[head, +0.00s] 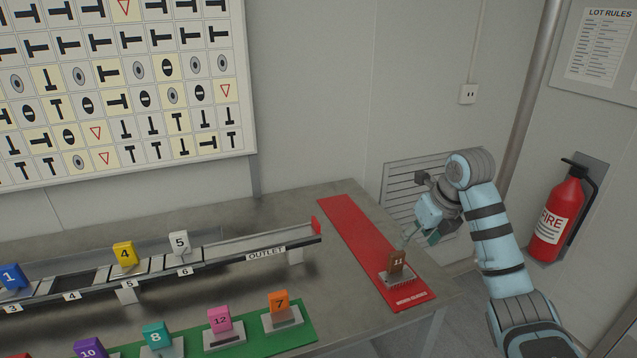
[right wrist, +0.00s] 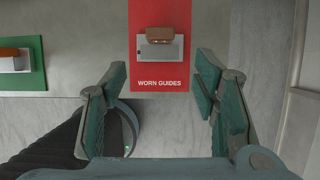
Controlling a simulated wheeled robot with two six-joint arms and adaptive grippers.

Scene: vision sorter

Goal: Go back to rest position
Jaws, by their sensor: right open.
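My right gripper (head: 421,237) is raised above the right end of the table, near the red mat (head: 345,230). In the right wrist view my right gripper (right wrist: 163,100) has its two fingers wide apart with nothing between them. The brown block (head: 396,262) marked 11 stands upright in a grey holder (head: 404,279) on the near end of the red mat, apart from the fingers. The brown block also shows in the right wrist view (right wrist: 159,34), above the "WORN GUIDES" label. My left gripper is not in view.
A conveyor (head: 220,252) marked OUTLET carries blue block 1 (head: 12,277), yellow block 4 (head: 124,254) and white block 5 (head: 180,243). A green mat (head: 297,332) holds several numbered blocks in holders. A fire extinguisher (head: 557,215) hangs on the right wall.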

